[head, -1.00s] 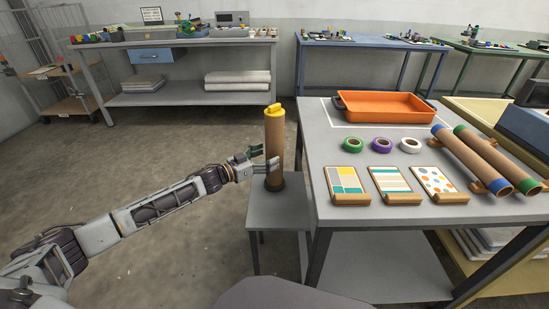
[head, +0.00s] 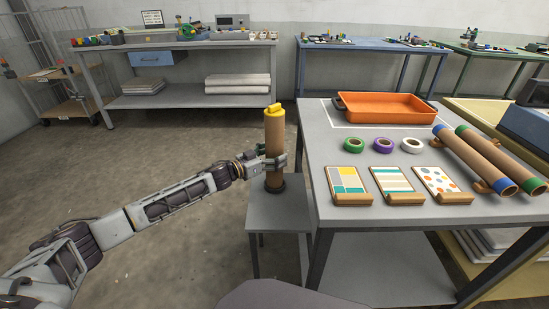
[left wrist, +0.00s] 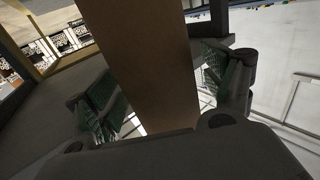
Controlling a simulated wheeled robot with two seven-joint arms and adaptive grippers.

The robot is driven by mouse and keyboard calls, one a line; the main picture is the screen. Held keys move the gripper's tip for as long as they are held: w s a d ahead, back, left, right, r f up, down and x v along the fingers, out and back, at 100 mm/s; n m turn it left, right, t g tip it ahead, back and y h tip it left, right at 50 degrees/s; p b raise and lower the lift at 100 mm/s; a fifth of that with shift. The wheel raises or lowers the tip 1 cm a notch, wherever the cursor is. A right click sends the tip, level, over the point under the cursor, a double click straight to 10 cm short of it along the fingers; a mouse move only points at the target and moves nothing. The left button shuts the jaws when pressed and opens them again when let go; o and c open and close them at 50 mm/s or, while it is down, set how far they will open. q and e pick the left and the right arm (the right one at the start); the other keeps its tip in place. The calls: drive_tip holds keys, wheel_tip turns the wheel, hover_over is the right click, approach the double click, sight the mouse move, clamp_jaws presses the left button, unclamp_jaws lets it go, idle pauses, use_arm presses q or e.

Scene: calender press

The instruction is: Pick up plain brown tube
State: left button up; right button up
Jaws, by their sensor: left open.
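A plain brown tube (head: 274,135) stands upright in a dark base on a small grey stand (head: 262,214), with a yellow piece (head: 275,110) on its top end. My left gripper (head: 276,163) is at the tube's lower half, with its jaws open on either side of it. In the left wrist view the brown tube (left wrist: 153,70) runs between the two green-padded fingers (left wrist: 155,90). Gaps show between the pads and the tube. My right gripper is not in view.
The grey table (head: 330,235) stands close to the right of the tube. It holds an orange tray (head: 385,107), several tape rolls, pattern cards and two lying tubes with a blue end (head: 508,187) and a green end (head: 538,185). Open floor lies to the left.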

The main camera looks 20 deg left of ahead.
sight(275, 130)
use_arm(q)
drive_tip(key=c, duration=1.2)
drive_tip(key=shift+r, duration=0.2)
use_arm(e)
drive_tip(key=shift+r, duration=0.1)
use_arm(q)
drive_tip(key=shift+r+p, duration=0.35)
drive_tip(key=shift+r, duration=0.1)
wheel_tip(275, 130, up, 7)
drive_tip(key=p, duration=0.3)
drive_tip(key=shift+p, duration=0.35)
drive_tip(key=shift+r+p, duration=0.35)
drive_tip(key=shift+r, duration=0.55)
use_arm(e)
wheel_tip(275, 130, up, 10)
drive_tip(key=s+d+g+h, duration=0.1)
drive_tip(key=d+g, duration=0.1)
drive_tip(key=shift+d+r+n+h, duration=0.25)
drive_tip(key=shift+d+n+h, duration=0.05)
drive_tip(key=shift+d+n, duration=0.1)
